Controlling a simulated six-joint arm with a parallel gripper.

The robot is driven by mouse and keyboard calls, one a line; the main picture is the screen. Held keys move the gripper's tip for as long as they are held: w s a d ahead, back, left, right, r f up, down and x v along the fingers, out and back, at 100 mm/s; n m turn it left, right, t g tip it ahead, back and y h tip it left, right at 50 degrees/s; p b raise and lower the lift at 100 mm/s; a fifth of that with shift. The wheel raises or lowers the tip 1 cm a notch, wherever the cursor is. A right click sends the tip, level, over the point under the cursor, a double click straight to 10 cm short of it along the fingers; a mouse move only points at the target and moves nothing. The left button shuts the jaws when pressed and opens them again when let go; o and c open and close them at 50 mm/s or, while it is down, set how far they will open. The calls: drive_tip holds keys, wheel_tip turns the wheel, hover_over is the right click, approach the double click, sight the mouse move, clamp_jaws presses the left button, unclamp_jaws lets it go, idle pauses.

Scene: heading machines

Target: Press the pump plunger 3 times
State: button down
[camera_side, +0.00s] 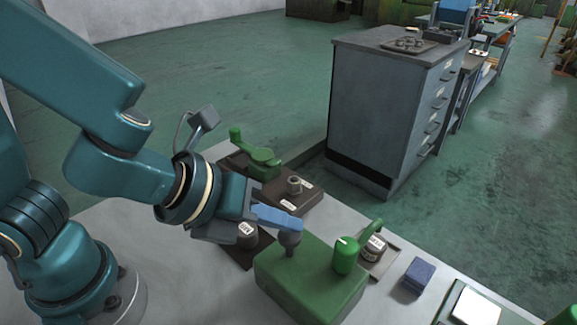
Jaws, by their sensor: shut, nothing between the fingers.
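A green pump body (305,280), a low box, stands on the light tabletop. My gripper (299,223) has blue fingers closed together with nothing held. The fingertips are at the top of the plunger, directly over or against its head. I cannot tell whether they touch it, and they hide part of the head. How far down the plunger sits is not clear.
Dark plates behind carry a green lever fitting (260,158), a grey nut-like part (294,185) and a labelled knob (247,235). A grey drawer cabinet (385,105) stands behind.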

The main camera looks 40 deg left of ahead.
sight(282, 239)
drive_tip(key=shift+f, duration=0.95)
idle(1.0)
drive_tip(key=shift+r, duration=1.4)
drive_tip(key=shift+r, duration=2.5)
idle(0.3)
wheel_tip(282, 239, up, 4)
drive_tip(key=shift+f, duration=0.1)
drive_tip(key=shift+f, duration=0.1)
idle(0.4)
